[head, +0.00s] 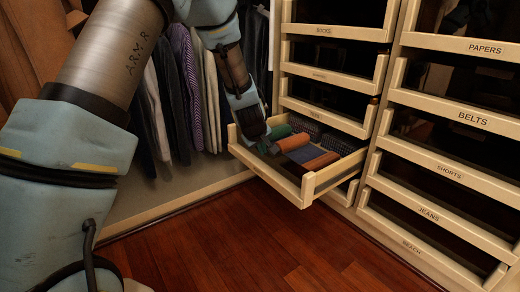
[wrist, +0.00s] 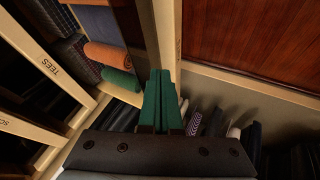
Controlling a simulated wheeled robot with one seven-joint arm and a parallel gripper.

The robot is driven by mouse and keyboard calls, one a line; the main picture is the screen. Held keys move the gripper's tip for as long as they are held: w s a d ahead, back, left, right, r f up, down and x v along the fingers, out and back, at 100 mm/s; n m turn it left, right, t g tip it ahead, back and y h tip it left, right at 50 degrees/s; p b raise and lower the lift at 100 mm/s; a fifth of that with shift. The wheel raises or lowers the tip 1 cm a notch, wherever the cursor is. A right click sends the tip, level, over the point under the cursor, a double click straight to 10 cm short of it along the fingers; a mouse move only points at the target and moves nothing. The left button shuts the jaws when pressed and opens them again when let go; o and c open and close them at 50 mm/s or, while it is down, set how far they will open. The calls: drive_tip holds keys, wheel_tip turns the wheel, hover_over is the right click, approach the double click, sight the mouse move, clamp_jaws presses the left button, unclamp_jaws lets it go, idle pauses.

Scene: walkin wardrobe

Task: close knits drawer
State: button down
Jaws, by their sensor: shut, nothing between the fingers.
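The open drawer (head: 278,180) is pulled out from the cream drawer unit and holds rolled knits (head: 302,147) in green, orange and blue-grey. No label on its front is readable here. My gripper (head: 264,141) is at the left end of the drawer, by its front panel. In the wrist view its green fingers (wrist: 157,88) are together and empty, with their tips near the drawer's front panel (wrist: 166,35). I cannot tell whether they touch it. The rolled knits (wrist: 108,54) also show in the wrist view, left of the fingers.
Hanging clothes (head: 180,95) are behind my arm at left. The wooden floor (head: 250,245) in front of the drawer is clear.

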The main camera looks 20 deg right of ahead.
drive_tip(key=w+d+f+b, duration=0.1)
drive_tip(key=w+d+f, duration=0.1)
drive_tip(key=d, duration=0.3)
drive_tip(key=shift+w+d+f, duration=0.2)
drive_tip(key=shift+f, duration=0.25)
drive_tip(key=shift+d, duration=0.1)
